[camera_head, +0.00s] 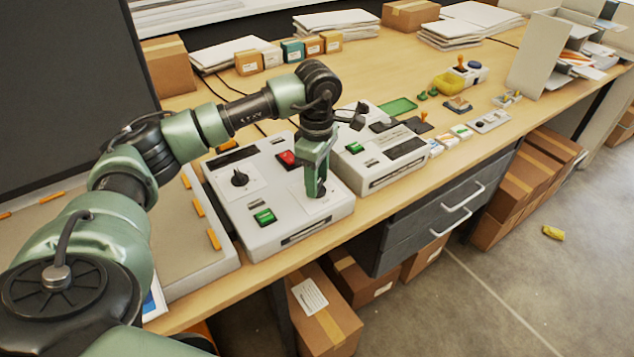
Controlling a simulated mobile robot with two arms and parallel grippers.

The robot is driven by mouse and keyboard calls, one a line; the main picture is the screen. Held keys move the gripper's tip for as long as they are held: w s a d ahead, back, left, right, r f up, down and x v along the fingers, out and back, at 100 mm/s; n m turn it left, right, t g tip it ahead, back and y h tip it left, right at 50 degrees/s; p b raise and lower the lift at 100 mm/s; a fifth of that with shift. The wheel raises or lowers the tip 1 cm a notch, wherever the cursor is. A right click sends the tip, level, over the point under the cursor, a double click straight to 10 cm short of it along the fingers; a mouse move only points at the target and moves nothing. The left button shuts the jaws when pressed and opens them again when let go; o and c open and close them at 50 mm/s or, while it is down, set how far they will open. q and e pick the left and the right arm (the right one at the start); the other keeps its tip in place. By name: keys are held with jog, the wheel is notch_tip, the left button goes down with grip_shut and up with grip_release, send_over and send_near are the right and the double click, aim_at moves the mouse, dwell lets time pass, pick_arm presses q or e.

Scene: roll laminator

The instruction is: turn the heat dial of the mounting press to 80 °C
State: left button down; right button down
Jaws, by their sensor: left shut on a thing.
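A white control unit (290,235) stands on the bench. It has a black dial (239,178) on a light plate at its left, a red switch (287,158) near its back and a green switch (264,217) at its front. My left gripper (317,190) points down over the plate at the unit's right side. It is shut on a dark dial there, mostly hidden between its fingers. The scale marks and the dial's setting are too small or covered to read. My right gripper is not in view.
A second white device (378,165) stands close to the right of the unit. A wide flat grey-topped machine (185,240) is close on its left. Small boxes (292,51) line the back. Drawers (440,215) and cartons are below the bench.

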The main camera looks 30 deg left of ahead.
pick_arm(q)
jog(key=shift+w+r, duration=0.1)
dwell(0.4)
jog(key=c, duration=0.8)
grip_release()
jog(key=shift+c, duration=0.2)
jog(key=shift+r, duration=0.1)
notch_tip(320, 180, up, 8)
jog(key=shift+f+b, duration=0.2)
jog(key=shift+b, duration=0.7)
jog(key=shift+f, duration=0.1)
